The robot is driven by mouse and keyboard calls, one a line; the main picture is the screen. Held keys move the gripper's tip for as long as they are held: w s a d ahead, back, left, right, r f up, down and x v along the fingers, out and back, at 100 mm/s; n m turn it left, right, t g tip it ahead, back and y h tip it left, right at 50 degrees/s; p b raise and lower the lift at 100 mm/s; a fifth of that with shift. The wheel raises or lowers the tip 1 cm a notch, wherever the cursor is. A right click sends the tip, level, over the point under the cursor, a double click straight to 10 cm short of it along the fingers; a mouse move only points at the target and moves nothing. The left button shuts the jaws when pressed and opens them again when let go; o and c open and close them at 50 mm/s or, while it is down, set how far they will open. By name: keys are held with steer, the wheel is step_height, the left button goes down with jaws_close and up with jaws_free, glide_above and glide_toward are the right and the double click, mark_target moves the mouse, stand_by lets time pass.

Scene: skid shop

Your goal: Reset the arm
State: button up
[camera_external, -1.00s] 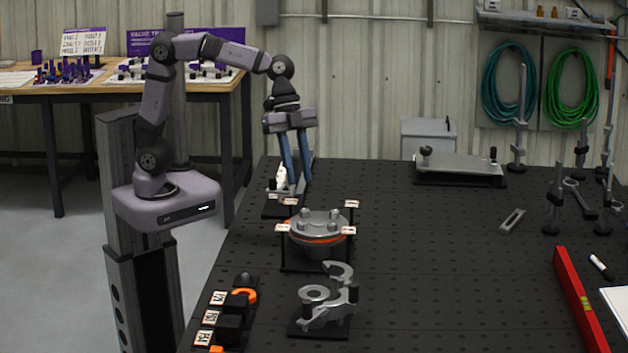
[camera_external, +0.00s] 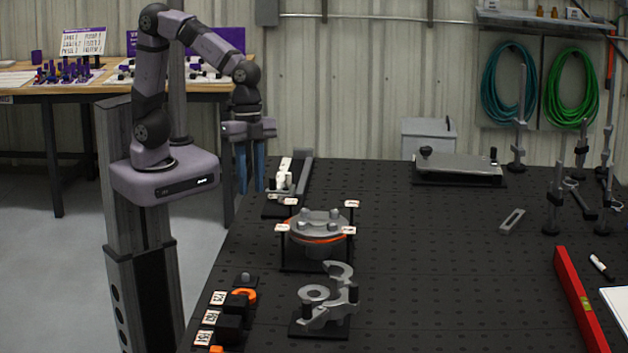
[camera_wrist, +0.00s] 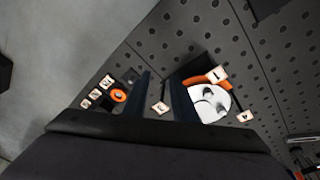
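My gripper (camera_external: 250,178) hangs with its blue fingers pointing down near the table's left edge, left of the clamp-like fixture. The round flange part (camera_external: 320,225) with an orange ring stands in a tagged stand on the table, right of and nearer the camera than my gripper. This flange also shows in the wrist view (camera_wrist: 208,104), beyond the right finger.
The black perforated table (camera_external: 430,250) has clear room in its middle. A grey bracket (camera_external: 328,298) and a fixture with white parts (camera_external: 283,180) stand near its left side. Black blocks (camera_external: 231,325) with labels line the front left. A red level (camera_external: 580,305) lies at right.

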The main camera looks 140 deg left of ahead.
steer(key=s+d+r+n+g+y+p, duration=0.1)
steer(key=s+d+g+p, duration=0.1)
steer(key=s+d+p, duration=0.7)
steer(key=f+b, duration=0.1)
steer(key=b, duration=0.1)
steer(key=s+f+b, duration=0.1)
steer(key=f+b, duration=0.3)
steer(key=shift+s+d+f+b, duration=0.1)
steer(key=shift+s+b, duration=0.15)
steer(key=shift+b, duration=0.1)
